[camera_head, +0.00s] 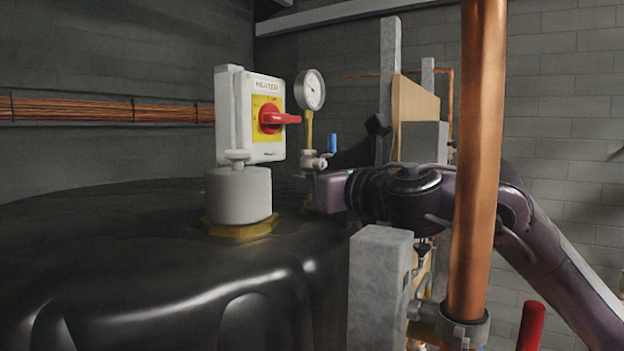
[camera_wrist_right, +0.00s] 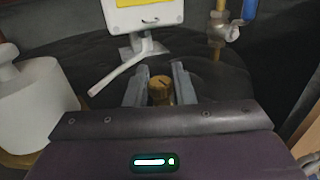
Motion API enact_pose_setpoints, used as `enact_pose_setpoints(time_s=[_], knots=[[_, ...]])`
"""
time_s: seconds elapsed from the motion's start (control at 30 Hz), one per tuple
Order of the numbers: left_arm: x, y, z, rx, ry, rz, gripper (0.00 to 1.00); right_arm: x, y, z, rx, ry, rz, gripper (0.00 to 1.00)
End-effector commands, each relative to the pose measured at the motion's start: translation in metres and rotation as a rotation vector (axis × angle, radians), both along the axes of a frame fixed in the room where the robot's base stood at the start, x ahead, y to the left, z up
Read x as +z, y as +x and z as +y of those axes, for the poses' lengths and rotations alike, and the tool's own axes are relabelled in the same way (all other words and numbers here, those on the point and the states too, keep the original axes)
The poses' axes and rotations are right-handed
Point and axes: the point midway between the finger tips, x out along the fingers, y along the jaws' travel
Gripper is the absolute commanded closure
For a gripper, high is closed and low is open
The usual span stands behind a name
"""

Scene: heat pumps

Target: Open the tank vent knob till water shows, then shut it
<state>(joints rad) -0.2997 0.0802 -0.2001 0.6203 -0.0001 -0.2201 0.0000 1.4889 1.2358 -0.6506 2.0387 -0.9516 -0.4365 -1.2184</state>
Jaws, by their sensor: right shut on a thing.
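The brass vent knob (camera_wrist_right: 160,87) is on the black tank top (camera_wrist_right: 222,77) in the right wrist view. My right gripper (camera_wrist_right: 160,92) has one grey finger on each side of the knob and is shut on it. In the head view my right gripper (camera_head: 310,194) reaches in from the right, low over the tank (camera_head: 110,240), behind the white capped cylinder. The knob cannot be made out there. I make out no water at the knob. My left gripper is not in view.
A white cylinder (camera_head: 238,195) on a brass base stands left of the gripper. A heater switch box (camera_head: 264,115) with a red handle, a gauge (camera_head: 310,90) and a blue-handled valve (camera_head: 332,143) are close by. A copper pipe (camera_head: 475,160) crosses in front of my right arm.

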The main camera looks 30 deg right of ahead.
Motion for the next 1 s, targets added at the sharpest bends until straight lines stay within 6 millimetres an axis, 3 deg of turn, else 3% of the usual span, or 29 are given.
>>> enact_pose_setpoints(time_s=[0.43, 0.47, 0.6, 0.87, 1.0], knots=[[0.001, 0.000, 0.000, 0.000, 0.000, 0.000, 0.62, 0.005, -0.001, -0.001, -0.013, 0.006, -0.010, 1.00], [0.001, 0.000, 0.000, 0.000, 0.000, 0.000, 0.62, 0.005, -0.001, -0.001, -0.013, 0.006, -0.010, 0.77], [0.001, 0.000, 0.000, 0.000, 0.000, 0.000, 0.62, 0.003, 0.000, -0.001, -0.013, 0.004, -0.007, 0.58], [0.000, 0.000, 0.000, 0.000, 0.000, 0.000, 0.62, 0.002, -0.001, -0.001, -0.012, 0.003, -0.004, 0.58], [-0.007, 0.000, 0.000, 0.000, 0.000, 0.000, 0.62, 0.000, -0.011, -0.003, -0.011, 0.001, -0.007, 0.58]])
